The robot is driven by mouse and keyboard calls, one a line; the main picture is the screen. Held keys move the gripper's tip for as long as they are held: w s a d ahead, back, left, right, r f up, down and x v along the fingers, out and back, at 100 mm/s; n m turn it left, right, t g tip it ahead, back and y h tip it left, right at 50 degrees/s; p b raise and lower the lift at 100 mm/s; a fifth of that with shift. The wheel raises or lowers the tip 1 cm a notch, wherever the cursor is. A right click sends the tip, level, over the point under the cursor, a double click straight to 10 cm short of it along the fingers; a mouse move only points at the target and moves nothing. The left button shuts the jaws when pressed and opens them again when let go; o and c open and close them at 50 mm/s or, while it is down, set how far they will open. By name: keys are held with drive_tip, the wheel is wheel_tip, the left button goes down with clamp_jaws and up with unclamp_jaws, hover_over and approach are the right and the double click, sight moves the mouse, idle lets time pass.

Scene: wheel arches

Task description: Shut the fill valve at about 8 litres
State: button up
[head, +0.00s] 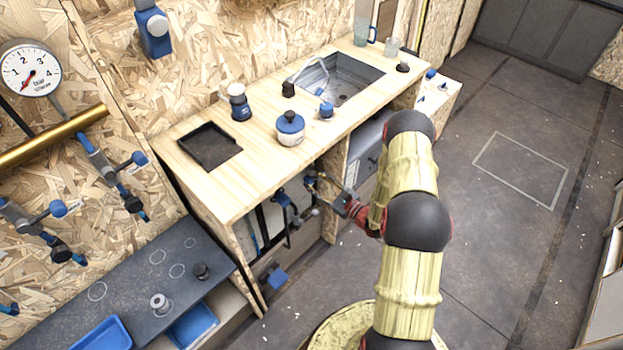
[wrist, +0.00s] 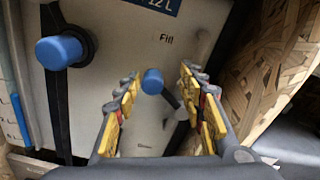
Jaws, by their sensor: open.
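In the wrist view, the fill valve's blue knob (wrist: 152,81) shows on a pale panel (wrist: 125,45), below the printed word "Fill". A dark lever seems to run from it toward the lower right. My gripper (wrist: 161,88) is open, with its yellow-padded fingers to the left and right of the knob. Whether either finger touches it I cannot tell. In the head view, my gripper (head: 318,178) reaches into the open cabinet under the counter, where the knob cannot be made out. The water level cannot be read.
A larger blue knob (wrist: 60,51) on a dark strip is left of my fingers. A chipboard wall (wrist: 272,70) is close on the right. The wooden counter (head: 255,160) overhangs the cabinet. The floor (head: 490,235) to the right is clear.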

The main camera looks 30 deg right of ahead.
drive_tip(key=v, duration=0.9)
drive_tip(key=shift+s, duration=0.25)
drive_tip(key=shift+c, duration=0.2)
